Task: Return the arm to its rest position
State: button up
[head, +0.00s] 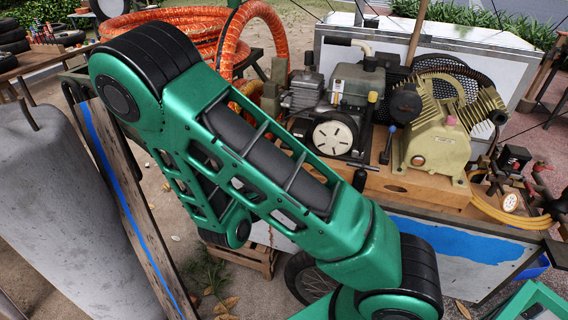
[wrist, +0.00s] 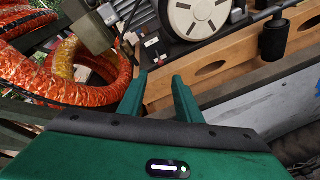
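My green arm (head: 270,165) stretches across the middle of the head view, bent at black-banded joints at upper left and lower right. My gripper's end is not clear in the head view. In the wrist view my gripper (wrist: 160,84) shows two green fingers standing apart with nothing between them. Beyond the fingers is a wooden beam (wrist: 236,62) under the compressor, with the round white disc (wrist: 196,14) above. I cannot tell the exact distance from the fingers to the beam.
The compressor's engine (head: 335,118) and yellowish pump (head: 438,132) sit on the cart. Orange hose coils (head: 190,30) lie behind my arm. A grey cylinder (head: 62,215) and blue-striped board (head: 132,215) stand at left. A blue-painted panel (head: 455,245) is at lower right.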

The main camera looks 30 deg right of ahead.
dwell(0.3)
jog(key=s+d+r+m+g+y, duration=0.3)
jog(key=s+d+m+g, duration=0.8)
jog(key=s+m, duration=0.5)
jog(key=s+a+r+m+y, duration=0.3)
jog(key=s+r+m+y, duration=0.1)
jog(key=s, duration=0.3)
jog(key=s+a+r+m+t+y, duration=0.1)
jog(key=s+a+r+m+y, duration=0.2)
jog(key=s, duration=0.5)
notch_tip(320, 180, up, 3)
jog(key=m+y, duration=0.1)
jog(key=m, duration=0.1)
jog(key=shift+f+m+y, duration=0.2)
jog(key=shift+m+y, duration=0.1)
jog(key=shift+w+f, duration=0.25)
jog(key=shift+w, duration=0.4)
